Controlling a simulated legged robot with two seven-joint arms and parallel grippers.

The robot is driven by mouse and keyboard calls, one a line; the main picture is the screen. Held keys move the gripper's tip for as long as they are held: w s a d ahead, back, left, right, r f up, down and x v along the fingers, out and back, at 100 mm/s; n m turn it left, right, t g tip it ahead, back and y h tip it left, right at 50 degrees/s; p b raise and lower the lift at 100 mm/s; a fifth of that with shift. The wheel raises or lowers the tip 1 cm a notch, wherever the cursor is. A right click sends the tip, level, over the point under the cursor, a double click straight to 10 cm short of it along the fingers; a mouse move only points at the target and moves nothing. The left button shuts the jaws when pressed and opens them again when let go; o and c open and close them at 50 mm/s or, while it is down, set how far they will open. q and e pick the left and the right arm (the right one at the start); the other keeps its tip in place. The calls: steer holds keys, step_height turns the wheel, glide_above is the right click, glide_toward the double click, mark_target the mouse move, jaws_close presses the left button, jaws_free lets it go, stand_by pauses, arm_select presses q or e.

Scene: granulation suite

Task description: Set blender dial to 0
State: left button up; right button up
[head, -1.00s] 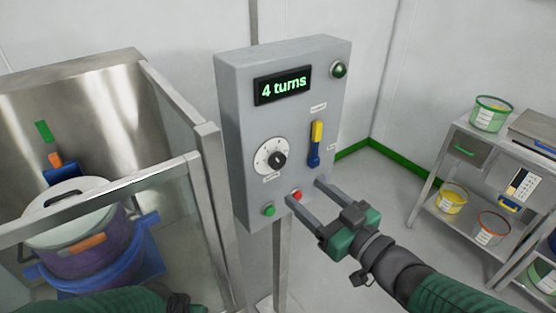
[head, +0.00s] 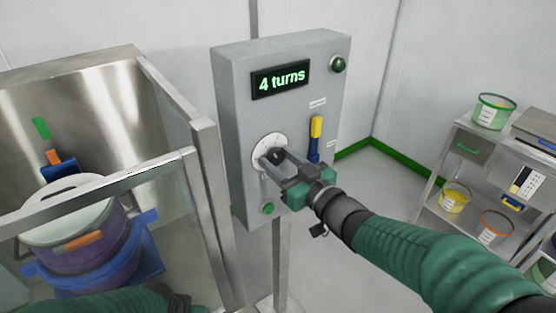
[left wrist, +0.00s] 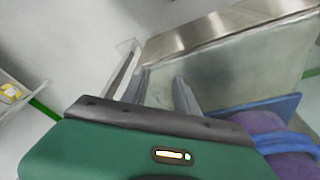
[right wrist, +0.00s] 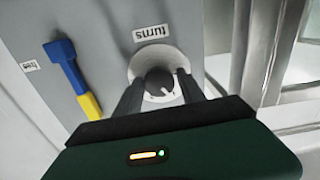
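The blender dial (head: 267,146) is a white disc with a dark knob on the front of a grey control box (head: 240,120). The display (head: 281,79) reads "4 turns". My right gripper (head: 269,158) is at the dial, its fingers apart on either side of the dark knob. In the right wrist view the knob (right wrist: 159,82) sits between the open fingertips, and I cannot tell whether they touch it. My left gripper (left wrist: 163,85) is open and empty in the left wrist view, near the steel and clear-panelled enclosure.
A blue and yellow lever (head: 315,138) is right of the dial. A green button (head: 267,209) is below, and a green lamp (head: 338,64) at the top right. The steel-framed enclosure (head: 203,150) with a drum stands left. A shelf cart (head: 470,150) with tubs stands right.

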steer(key=shift+d, duration=0.35)
steer(key=c, duration=0.5)
steer(key=shift+a, duration=0.15)
jaws_close()
arm_select(q)
steer(key=shift+s+d, duration=0.1)
steer(key=shift+d, duration=0.05)
arm_select(e)
steer(key=n+b, duration=0.4)
steer(key=n, duration=0.2)
steer(key=shift+f, duration=0.15)
steer(key=n+b, duration=0.3)
steer(key=n, duration=0.1)
arm_select(q)
steer(key=s+b+x, duration=0.1)
steer(key=s+x, duration=0.1)
steer(key=x, duration=0.6)
steer(key=shift+w+f+b, duration=0.15)
steer(key=shift+f+b, duration=0.2)
arm_select(e)
steer(key=shift+n, duration=1.1)
